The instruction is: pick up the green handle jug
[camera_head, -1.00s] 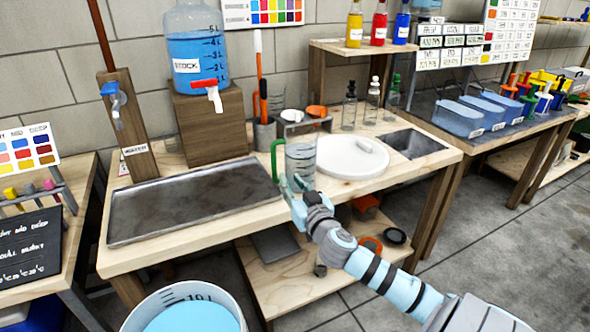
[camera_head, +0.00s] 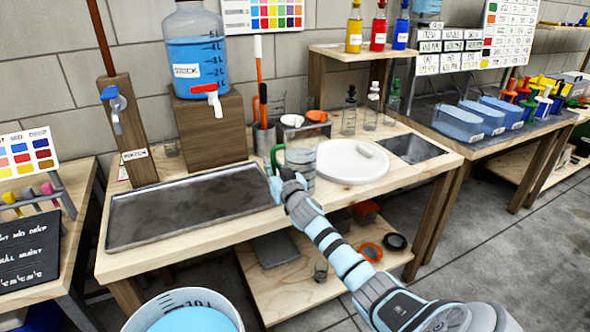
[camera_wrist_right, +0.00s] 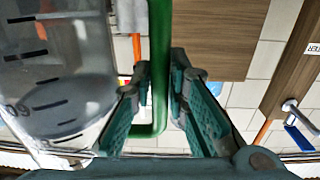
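The jug (camera_head: 303,160) is clear with dark graduation marks and stands upright near the middle of the bench. Its green handle (camera_head: 276,157) is on its left side. My right gripper (camera_head: 275,187) is at the handle's lower part, in front of it. In the right wrist view the green handle (camera_wrist_right: 159,60) runs between the two teal fingers of the gripper (camera_wrist_right: 156,90), which are apart with gaps beside the handle. The jug body (camera_wrist_right: 55,75) fills the left of that view. My left gripper is not in view.
A grey metal tray (camera_head: 190,208) lies left of the jug. A white round lid or board (camera_head: 350,162) is close on its right, with a sink (camera_head: 415,149) beyond. Small dropper bottles (camera_head: 372,105) stand behind. A blue-filled bucket (camera_head: 195,318) is below in front.

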